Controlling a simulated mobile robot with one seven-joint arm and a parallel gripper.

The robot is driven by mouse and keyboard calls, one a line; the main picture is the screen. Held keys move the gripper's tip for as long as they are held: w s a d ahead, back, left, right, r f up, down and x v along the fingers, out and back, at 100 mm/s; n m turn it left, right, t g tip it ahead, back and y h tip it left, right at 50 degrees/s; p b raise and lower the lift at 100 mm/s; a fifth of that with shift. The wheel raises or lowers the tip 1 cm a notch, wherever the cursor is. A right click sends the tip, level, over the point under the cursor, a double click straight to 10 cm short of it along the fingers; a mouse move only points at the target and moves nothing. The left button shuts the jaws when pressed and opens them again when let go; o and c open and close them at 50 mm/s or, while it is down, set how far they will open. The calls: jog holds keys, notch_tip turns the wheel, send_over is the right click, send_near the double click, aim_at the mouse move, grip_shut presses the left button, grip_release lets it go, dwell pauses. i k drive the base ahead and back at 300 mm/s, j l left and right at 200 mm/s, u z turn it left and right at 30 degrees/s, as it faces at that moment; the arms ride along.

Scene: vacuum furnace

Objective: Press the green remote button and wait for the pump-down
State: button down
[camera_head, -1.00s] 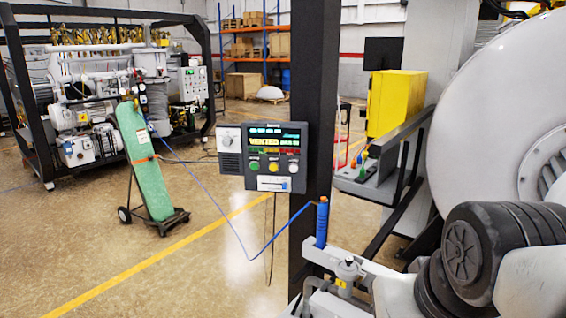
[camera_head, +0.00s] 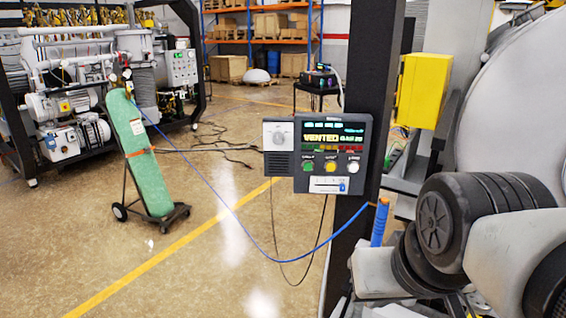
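The remote control box (camera_head: 283,161) is grey and fixed on the dark upright post in the middle of the head view. Its lit screen (camera_head: 334,137) shows a large yellow word that reads VENTED. Below the screen is a row of round buttons: the green remote button (camera_head: 308,165) on the left, then a yellow one (camera_head: 331,166) and a white one (camera_head: 353,166). A grey knob (camera_head: 279,133) sits at the upper left. Nothing covers the green button. Links of my arm show at the lower right, apart from the box in the picture; my gripper cannot be made out.
The dark post (camera_head: 367,60) rises beside large grey furnace parts and a yellow box (camera_head: 423,91) at the right. A green gas cylinder (camera_head: 139,150) stands on a cart at the left, with a blue hose (camera_head: 215,197) crossing to the post. Floor at the lower left is open.

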aim_at(307, 166)
jog(key=i+j, duration=0.15)
jog(key=j, duration=0.2)
jog(key=i+j, duration=0.15)
jog(key=j, duration=0.25)
jog(key=i+j, duration=0.1)
jog(key=j, duration=0.25)
